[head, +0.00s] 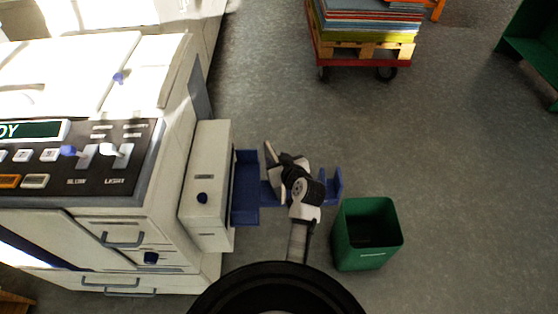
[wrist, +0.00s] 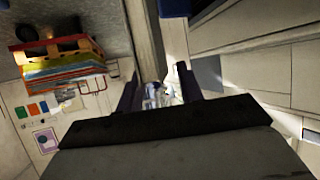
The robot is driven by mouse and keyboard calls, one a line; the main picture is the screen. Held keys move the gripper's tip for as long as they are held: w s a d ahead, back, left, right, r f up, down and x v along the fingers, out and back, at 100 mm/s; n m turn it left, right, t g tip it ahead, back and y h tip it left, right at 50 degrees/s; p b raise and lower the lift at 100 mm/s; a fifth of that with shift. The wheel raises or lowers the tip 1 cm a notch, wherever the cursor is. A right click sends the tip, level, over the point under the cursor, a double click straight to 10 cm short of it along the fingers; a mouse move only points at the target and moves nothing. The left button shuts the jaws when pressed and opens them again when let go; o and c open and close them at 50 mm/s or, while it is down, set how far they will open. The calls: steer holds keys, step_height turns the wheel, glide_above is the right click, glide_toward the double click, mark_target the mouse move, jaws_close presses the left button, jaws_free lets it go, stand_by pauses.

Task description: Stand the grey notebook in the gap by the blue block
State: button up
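I cannot make out a grey notebook in either view. I cannot pick out a separate blue block or its gap either. A blue tray-like part (head: 245,187) sticks out from the right side of the white machine (head: 208,160) in the head view. My gripper (wrist: 158,88) shows in the wrist view with its two dark fingers apart. I see nothing clearly held between them; a small pale, blurred patch shows there. In the head view my arm's end hangs over the blue part and hides some of it.
A green bin (head: 367,234) stands on the floor just right of my arm. A red dolly (head: 360,60) with a pallet and stacked coloured sheets (head: 368,22) is at the back. A green object (head: 532,40) is at the far right. The grey floor between is clear.

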steer(key=shift+r, duration=0.25)
steer(key=b+v, duration=0.3)
steer(key=v, duration=0.9)
